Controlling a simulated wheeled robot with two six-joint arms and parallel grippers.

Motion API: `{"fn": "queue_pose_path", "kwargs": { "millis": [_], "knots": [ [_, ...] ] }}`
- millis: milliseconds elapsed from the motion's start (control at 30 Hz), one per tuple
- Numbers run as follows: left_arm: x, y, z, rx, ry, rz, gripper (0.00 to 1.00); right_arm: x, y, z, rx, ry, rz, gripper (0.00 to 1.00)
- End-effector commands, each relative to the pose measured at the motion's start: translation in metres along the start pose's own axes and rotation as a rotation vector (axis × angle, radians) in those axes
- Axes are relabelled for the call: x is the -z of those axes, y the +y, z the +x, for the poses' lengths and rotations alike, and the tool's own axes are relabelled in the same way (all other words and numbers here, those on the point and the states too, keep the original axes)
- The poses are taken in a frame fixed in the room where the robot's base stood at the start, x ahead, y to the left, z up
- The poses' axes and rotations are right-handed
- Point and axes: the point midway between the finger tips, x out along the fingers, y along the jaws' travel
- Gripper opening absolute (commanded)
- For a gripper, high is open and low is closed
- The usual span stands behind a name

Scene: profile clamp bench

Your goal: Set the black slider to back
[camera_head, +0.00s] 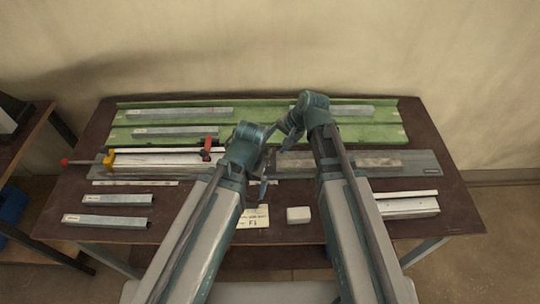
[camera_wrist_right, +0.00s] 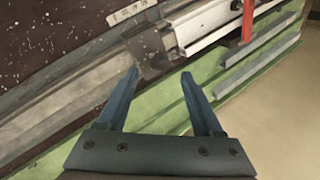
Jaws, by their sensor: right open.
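The black slider (camera_wrist_right: 150,57) looks like a dark grey block on the metal rail in the right wrist view, just ahead of my fingertips. In the head view my arms hide it. My right gripper (camera_wrist_right: 159,74) is open, with one blue finger on each side of the space before the slider. I see no contact. In the head view my right gripper (camera_head: 278,138) hangs over the middle of the long fixture (camera_head: 418,160). My left gripper (camera_head: 263,188) is partly hidden by its own arm, low over the bench, and its opening does not show.
A green tray (camera_head: 160,119) with metal profiles lies along the back. A red-handled clamp (camera_head: 207,148) stands left of my grippers. A white block (camera_head: 299,214) and a paper label (camera_head: 255,217) lie in front. Short profiles (camera_head: 105,221) lie at front left.

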Motion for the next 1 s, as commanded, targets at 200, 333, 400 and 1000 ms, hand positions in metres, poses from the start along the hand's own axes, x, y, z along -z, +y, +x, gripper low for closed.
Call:
{"fn": "queue_pose_path", "kwargs": {
  "millis": [200,333,400,1000],
  "knots": [
    [0.002,0.003,0.033,0.000,0.000,0.000,1.00,0.001,0.002,0.036,0.000,0.001,-0.001,0.68],
    [0.002,0.004,0.042,0.000,0.000,0.000,1.00,0.001,0.001,0.046,0.000,0.001,-0.001,0.68],
    [0.003,0.004,0.044,0.000,0.000,0.000,1.00,0.001,0.001,0.050,0.000,0.001,0.000,0.68],
    [0.003,0.004,0.047,0.000,0.000,0.000,1.00,0.000,0.000,0.053,0.000,0.001,0.000,0.41]
  ]
}}
